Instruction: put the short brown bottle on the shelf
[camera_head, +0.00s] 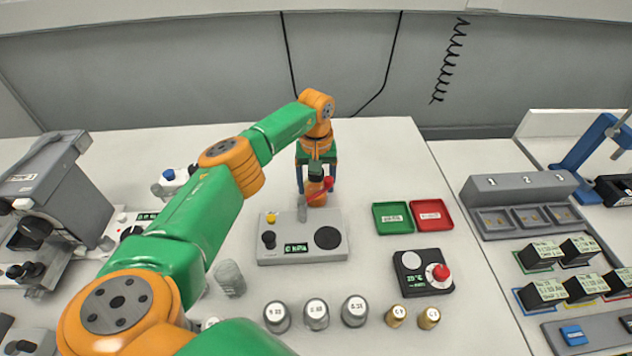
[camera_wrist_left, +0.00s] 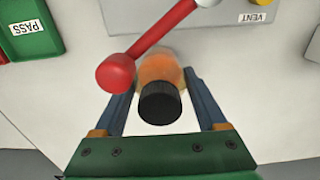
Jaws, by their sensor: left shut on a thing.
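The short brown bottle (camera_head: 316,194) stands on the white counter just behind a grey control box; in the left wrist view it shows as an orange-brown body with a black cap (camera_wrist_left: 160,103). My left gripper (camera_head: 316,176) points down over it and is shut on it, one finger on each side. Whether the bottle's base touches the counter is hidden. A red-knobbed lever (camera_wrist_left: 115,75) crosses close in front of the bottle. I cannot pick out the shelf for certain in either view. My right gripper is not in view.
The grey control box (camera_head: 290,253) carries the lever. Green (camera_head: 392,232) and red (camera_head: 446,227) trays lie to the right, with a black dial unit (camera_head: 403,285) nearer. The counter behind the trays is clear.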

